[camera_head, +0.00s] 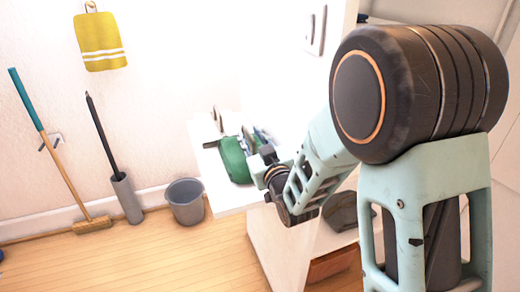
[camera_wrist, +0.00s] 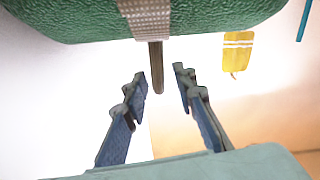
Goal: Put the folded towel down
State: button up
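A rounded green thing (camera_head: 234,160) with a fabric-like surface sits on the white counter in the head view, just left of my gripper (camera_head: 266,168). In the wrist view the green thing (camera_wrist: 70,22) fills the top edge, with a pale woven band around it. I cannot tell for sure whether it is the folded towel. My gripper (camera_wrist: 160,85) has its two blue fingers apart, with nothing visibly clamped between them.
The white counter (camera_head: 204,160) holds several small items behind the green thing. The wooden floor in front is clear.

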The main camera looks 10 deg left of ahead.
jog(key=b+v, duration=0.1)
jog(key=v, duration=0.6)
jog(key=shift+f, duration=0.15)
jog(key=b+v, duration=0.1)
jog(key=b, duration=0.4)
jog(key=shift+s+d, duration=0.1)
jog(key=shift+s, duration=0.15)
jog(key=shift+s+d+b, duration=0.25)
jog(key=shift+s+b, duration=0.1)
jog(key=shift+b, duration=0.6)
jog(key=shift+o, duration=0.5)
jog(key=shift+s, duration=0.1)
